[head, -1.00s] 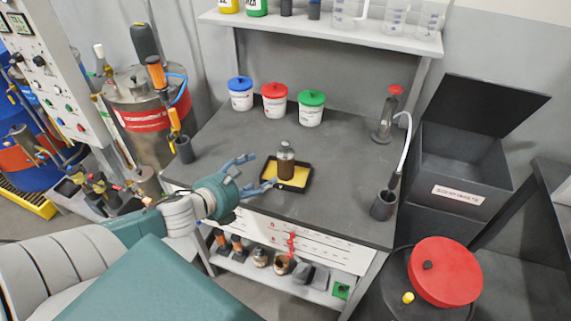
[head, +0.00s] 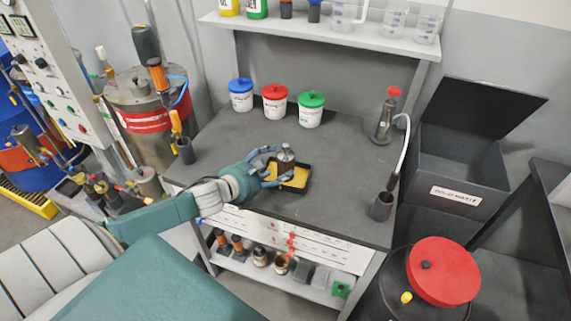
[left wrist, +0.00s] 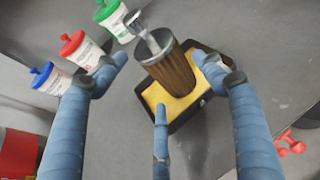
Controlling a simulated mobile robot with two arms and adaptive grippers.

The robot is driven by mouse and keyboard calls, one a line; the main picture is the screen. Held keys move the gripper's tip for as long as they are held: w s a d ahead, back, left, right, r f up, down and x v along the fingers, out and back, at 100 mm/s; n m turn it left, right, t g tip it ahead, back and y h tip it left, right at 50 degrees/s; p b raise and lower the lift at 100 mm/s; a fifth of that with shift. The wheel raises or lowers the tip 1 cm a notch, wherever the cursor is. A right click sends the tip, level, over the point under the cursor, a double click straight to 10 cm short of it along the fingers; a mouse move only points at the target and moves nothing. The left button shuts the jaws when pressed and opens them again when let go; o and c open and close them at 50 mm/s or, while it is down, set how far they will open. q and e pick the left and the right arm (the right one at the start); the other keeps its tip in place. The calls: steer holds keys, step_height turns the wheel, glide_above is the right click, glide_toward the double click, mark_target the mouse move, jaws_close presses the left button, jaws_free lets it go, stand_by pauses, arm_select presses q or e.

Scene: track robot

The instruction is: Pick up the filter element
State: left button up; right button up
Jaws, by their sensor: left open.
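The filter element (head: 286,160) is a brown cylinder with a grey metal top. It stands on the yellow pad of a black tray (head: 305,184) on the grey bench. In the left wrist view the filter element (left wrist: 172,68) leans in the picture, with its metal stem toward the upper left. My left gripper (head: 272,166) is open, its blue fingers at the filter element's left side and around it. In the left wrist view the left gripper (left wrist: 165,80) has fingers on both sides of the element and one in front, with gaps showing. My right gripper is not in view.
Blue-lidded (head: 241,96), red-lidded (head: 275,102) and green-lidded (head: 311,110) tubs stand behind the tray. A pump bottle (head: 385,118) and a dark cup with a white tube (head: 381,206) are at the right. The bench front is clear.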

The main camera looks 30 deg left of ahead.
mark_target(278, 165)
arm_select(q)
steer(key=shift+x, duration=1.55)
steer(key=shift+s, duration=0.1)
steer(key=c, duration=1)
steer(key=shift+r, duration=0.1)
steer(key=shift+c, duration=0.2)
